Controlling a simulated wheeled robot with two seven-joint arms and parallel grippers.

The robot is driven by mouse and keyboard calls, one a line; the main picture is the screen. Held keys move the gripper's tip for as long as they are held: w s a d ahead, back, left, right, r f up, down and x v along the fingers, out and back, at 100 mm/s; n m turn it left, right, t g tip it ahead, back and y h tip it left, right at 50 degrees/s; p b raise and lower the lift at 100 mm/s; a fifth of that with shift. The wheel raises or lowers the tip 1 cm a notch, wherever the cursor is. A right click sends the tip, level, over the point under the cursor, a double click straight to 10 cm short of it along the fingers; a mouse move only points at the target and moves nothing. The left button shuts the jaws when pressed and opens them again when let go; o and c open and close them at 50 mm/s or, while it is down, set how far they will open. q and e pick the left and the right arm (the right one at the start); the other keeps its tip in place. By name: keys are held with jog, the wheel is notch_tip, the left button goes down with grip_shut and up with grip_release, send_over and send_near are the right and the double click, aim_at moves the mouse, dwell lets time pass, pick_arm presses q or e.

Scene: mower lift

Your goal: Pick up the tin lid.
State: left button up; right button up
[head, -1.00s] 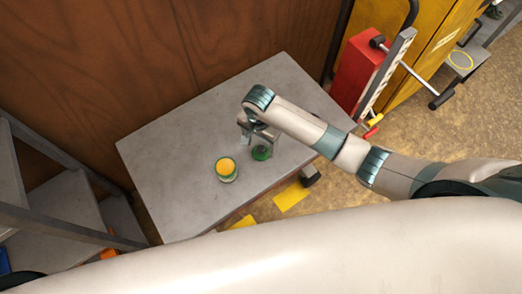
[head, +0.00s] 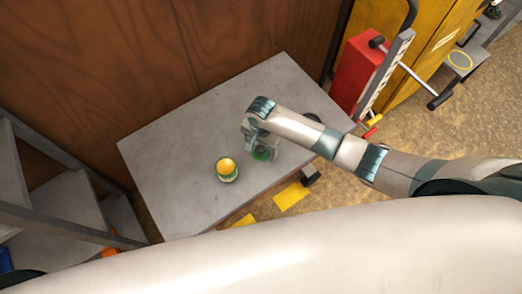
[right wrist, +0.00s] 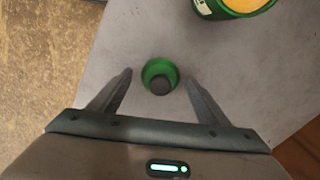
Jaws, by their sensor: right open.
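The tin lid (right wrist: 160,76) is a small round green piece with a dark knob in its middle. It lies on the grey table (head: 190,135); in the head view the lid (head: 262,154) is partly hidden by my right gripper. My right gripper (right wrist: 160,82) is open, with one finger on each side of the lid and nothing held; in the head view it (head: 256,148) is over the lid. A green tin (head: 227,170) with a yellow-orange top or content stands left of it, and it also shows in the right wrist view (right wrist: 228,8). My left gripper is not in view.
Grey steps (head: 60,205) stand left of the table. A wooden wall (head: 120,60) is behind it. A red box (head: 354,75) and a yellow cabinet (head: 425,45) stand at the right. The table's left part is clear.

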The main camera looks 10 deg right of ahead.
aim_at(261, 148)
jog(key=shift+c, duration=0.7)
jog(key=c, duration=1)
jog(key=shift+r, duration=0.3)
jog(key=c, duration=0.5)
jog(key=shift+r, duration=0.35)
grip_shut()
notch_tip(261, 148, up, 2)
jog(key=shift+r+b, duration=0.1)
jog(key=shift+b, duration=0.2)
jog(key=s+d+r+b, duration=0.1)
jog(key=s+d+r, duration=0.4)
jog(key=d, duration=0.5)
notch_tip(261, 148, up, 3)
jog(key=shift+s+f, duration=0.2)
jog(key=shift+s, duration=0.1)
